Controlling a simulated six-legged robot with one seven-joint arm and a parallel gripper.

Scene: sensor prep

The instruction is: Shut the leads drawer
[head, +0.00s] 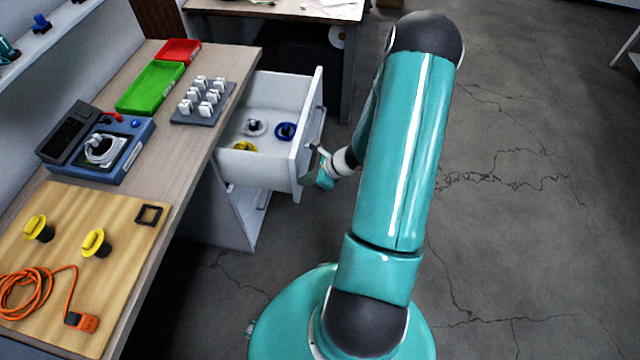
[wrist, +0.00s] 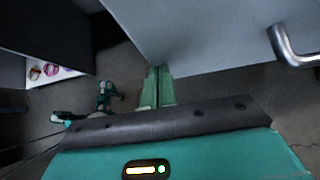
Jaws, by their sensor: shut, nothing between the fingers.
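The white leads drawer (head: 245,166) stands pulled out from under the workbench. White, blue and yellow coiled leads lie inside it. Its front panel (wrist: 210,35) fills the upper middle of the wrist view, with the metal bar handle (wrist: 290,48) at the right. My gripper (head: 320,158) is outside the drawer, close to the near end of the front panel. In the wrist view its two green fingers (wrist: 157,82) are together and empty, by the panel's edge and away from the handle. I cannot tell whether they touch the panel.
The workbench (head: 187,150) holds a green tray (head: 150,88), a red tray (head: 178,51), a rack of white pieces (head: 203,100), a blue device (head: 120,155) and a wooden board (head: 120,215) with an orange cable. Another table (head: 280,8) stands behind. The floor right of my arm is clear.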

